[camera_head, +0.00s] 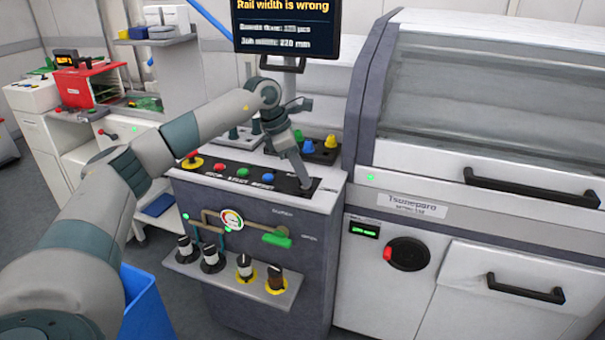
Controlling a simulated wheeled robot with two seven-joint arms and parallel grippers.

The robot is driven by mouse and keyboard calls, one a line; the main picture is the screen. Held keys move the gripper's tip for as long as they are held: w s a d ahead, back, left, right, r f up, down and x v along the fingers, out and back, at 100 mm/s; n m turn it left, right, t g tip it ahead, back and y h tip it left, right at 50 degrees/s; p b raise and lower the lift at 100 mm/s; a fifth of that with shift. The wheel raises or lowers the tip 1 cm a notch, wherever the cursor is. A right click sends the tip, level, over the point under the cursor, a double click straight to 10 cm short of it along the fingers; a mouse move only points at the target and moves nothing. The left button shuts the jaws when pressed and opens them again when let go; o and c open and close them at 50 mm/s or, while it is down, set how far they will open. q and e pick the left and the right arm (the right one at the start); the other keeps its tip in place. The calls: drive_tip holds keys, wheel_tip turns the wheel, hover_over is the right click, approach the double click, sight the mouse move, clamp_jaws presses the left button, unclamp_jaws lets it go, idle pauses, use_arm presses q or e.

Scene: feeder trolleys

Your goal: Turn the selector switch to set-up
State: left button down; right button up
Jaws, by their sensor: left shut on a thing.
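My left gripper (304,184) reaches down from above onto the right end of the black control strip (205,172) on the grey cabinet. It is shut on the selector switch there. The fingers hide the switch's knob, so I cannot tell which position it points to. To the left on the same strip are a red button (219,168), a green button (242,172) and a blue button (267,178). A red emergency stop on a yellow base (193,161) sits at the far left. My right gripper is not in view.
A screen (286,27) above reads "Rail width is wrong". Green, blue and yellow knobs (330,141) stand behind the strip. A large machine (420,240) stands close on the right; a blue bin (147,305) is at lower left.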

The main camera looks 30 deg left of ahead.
use_arm(q)
drive_tip(key=shift+r, duration=0.1)
drive_tip(key=c, duration=1.8)
unclamp_jaws()
drive_tip(key=shift+c, duration=0.2)
